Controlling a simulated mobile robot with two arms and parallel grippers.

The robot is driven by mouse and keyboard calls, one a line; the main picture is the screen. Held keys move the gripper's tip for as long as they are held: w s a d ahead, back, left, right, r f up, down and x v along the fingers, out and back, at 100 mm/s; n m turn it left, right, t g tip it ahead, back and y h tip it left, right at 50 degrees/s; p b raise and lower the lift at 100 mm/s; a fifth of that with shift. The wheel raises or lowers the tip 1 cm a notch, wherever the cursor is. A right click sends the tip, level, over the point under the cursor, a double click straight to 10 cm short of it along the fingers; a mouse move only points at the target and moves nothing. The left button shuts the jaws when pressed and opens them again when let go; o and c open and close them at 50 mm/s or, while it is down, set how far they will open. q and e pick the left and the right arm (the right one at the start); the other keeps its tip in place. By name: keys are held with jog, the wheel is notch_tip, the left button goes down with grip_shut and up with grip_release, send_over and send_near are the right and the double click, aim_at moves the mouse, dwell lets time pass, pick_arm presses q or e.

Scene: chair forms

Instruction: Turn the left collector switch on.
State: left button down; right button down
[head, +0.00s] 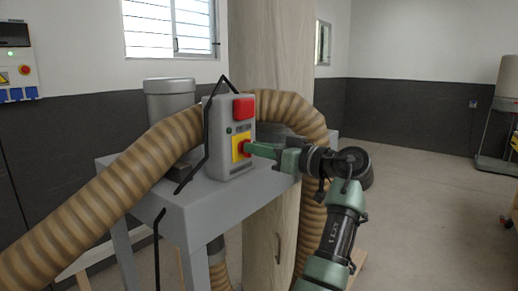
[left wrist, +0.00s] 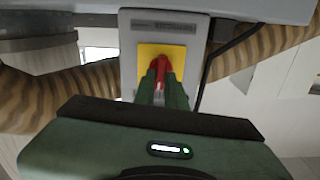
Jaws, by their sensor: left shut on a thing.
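The collector's grey switch box (head: 221,116) stands upright on a grey metal stand. On its front is a yellow plate (head: 237,154) with a red rotary knob, mostly hidden by my fingers in the head view. In the left wrist view the yellow plate (left wrist: 147,52) and the red knob (left wrist: 162,70) show clearly. My left gripper (head: 252,149) reaches in from the right, and its green fingers (left wrist: 163,92) are shut on the red knob, one on each side. My right gripper is in neither view.
A ribbed brown hose (head: 100,201) arches behind the box and down both sides. The grey stand (head: 205,203) and a pale wooden column (head: 268,50) are close to my arm. A control panel (head: 16,60) hangs on the left wall.

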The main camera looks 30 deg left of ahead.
pick_arm(q)
jog(key=shift+w+a+r+m+p, duration=0.1)
jog(key=shift+m+p, duration=1.55)
jog(key=shift+m, duration=2.55)
jog(key=shift+w+m+p, duration=0.1)
jog(key=shift+m+p, duration=1.55)
jog(key=shift+m, duration=2.55)
